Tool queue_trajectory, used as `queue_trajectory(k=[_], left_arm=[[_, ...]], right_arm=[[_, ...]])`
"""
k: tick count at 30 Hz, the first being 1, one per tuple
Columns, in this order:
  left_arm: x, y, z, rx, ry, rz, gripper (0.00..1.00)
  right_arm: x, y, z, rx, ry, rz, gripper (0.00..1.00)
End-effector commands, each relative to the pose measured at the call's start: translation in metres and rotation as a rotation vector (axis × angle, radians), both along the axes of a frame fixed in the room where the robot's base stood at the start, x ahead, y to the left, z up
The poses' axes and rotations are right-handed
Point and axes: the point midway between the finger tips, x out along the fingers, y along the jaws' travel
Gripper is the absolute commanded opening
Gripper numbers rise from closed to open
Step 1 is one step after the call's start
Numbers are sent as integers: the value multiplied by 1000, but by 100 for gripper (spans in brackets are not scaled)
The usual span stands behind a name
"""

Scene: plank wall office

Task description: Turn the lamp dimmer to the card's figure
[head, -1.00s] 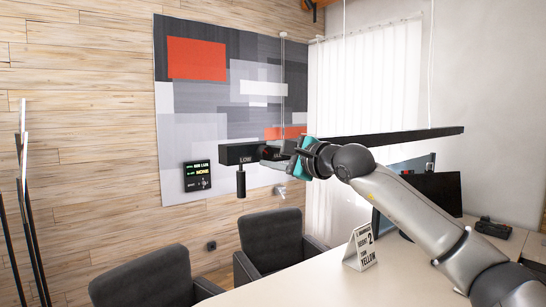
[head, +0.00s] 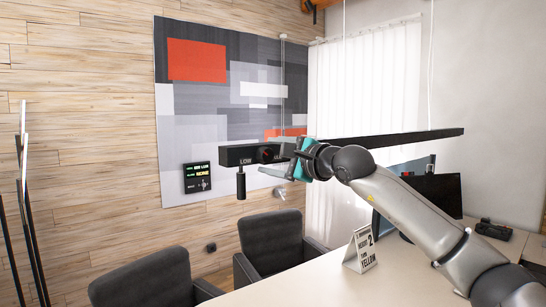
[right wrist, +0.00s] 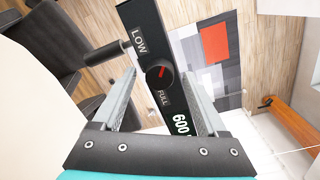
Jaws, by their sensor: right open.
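The lamp dimmer is a black box (head: 238,156) at the left end of the hanging bar. Its round dark knob (head: 266,155) sits between the LOW and FULL labels. A black handle (head: 241,184) hangs below. In the right wrist view the knob (right wrist: 160,76) shows a red mark. My right gripper (head: 278,162) is open and empty at the box's right side. In the right wrist view its fingers (right wrist: 158,82) lie either side of the knob; whether they reach it I cannot tell. The white card (head: 360,250) stands on the desk, showing a 2 and YELLOW. My left gripper is out of view.
A small black panel (head: 197,177) with green and yellow readouts hangs on the wall. Two dark chairs (head: 270,238) stand by the pale desk (head: 300,287). A monitor (head: 438,193) is behind my right arm. The long black bar (head: 405,138) hangs above the desk.

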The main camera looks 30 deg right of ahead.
Motion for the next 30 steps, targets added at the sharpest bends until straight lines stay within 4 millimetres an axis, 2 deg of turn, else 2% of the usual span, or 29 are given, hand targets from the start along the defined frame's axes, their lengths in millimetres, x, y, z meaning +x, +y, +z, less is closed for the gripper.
queue_trajectory(k=[7,21,30], left_arm=[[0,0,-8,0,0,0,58],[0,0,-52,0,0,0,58],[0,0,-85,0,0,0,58]], right_arm=[[-12,-3,-2,-1,0,-2,75],[-79,-9,-1,-6,2,-3,75],[-112,-14,0,-4,0,-3,75]])
